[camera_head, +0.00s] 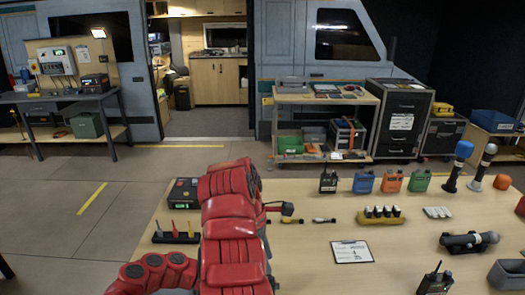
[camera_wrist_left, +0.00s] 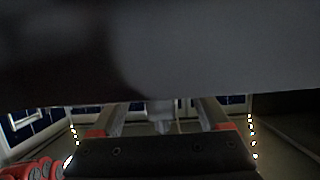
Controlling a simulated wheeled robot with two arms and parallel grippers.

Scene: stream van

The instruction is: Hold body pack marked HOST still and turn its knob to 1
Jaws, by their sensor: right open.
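A black pack with antennas (camera_head: 328,182) stands upright at the back of the table. A second black pack with an antenna (camera_head: 435,282) is at the front right, cut by the picture's lower edge. Neither marking nor knob setting is readable, so I cannot tell which says HOST. A red arm of mine covers the table's left middle.
Blue (camera_head: 363,182), orange (camera_head: 392,181) and green (camera_head: 420,181) packs stand in the back row. A yellow holder (camera_head: 381,218), clipboard (camera_head: 352,252), microphone (camera_head: 470,241) and grey tray (camera_head: 508,276) are on the table. A large dark surface fills the wrist view's top.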

